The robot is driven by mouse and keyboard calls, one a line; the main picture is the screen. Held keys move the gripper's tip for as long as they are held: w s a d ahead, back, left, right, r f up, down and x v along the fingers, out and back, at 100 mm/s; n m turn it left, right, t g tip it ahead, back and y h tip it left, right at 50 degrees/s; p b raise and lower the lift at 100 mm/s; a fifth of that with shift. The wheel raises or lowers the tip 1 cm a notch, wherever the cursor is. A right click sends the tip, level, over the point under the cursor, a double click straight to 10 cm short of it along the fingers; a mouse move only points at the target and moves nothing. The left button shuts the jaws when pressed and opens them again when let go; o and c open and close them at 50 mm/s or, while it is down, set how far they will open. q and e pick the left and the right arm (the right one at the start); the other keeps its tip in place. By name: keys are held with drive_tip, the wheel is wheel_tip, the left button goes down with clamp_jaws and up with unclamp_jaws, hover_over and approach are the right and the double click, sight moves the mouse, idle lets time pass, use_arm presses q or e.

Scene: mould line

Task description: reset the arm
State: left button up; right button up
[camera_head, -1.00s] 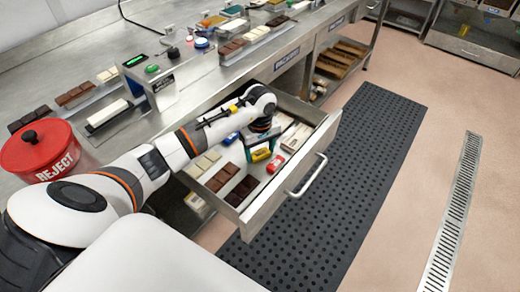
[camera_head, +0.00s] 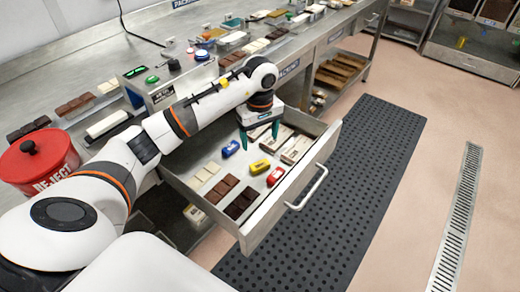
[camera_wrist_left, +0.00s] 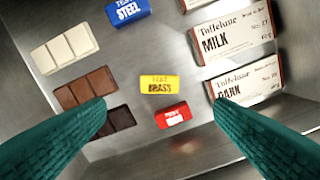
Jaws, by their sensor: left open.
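My left gripper (camera_head: 259,138) is open and empty above the open drawer (camera_head: 318,152). Its teal fingers (camera_wrist_left: 160,130) spread wide at the bottom of the left wrist view, with nothing between them at their level. Below it in the drawer lie a yellow block (camera_head: 258,167) marked BRASS, a red block (camera_head: 275,176) and a blue block (camera_head: 230,149) marked STEEL. The yellow block (camera_wrist_left: 159,84) and red block (camera_wrist_left: 173,115) sit near the middle of the left wrist view. My right gripper is not in view.
White, brown and dark chocolate bars (camera_head: 221,188) lie at the drawer's left, wrapped Taffelune bars (camera_head: 297,149) at its right. The red REJECT pot (camera_head: 38,165) stands on the steel counter (camera_head: 95,60).

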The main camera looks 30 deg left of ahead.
use_arm(q)
drive_tip(key=shift+r, duration=0.8)
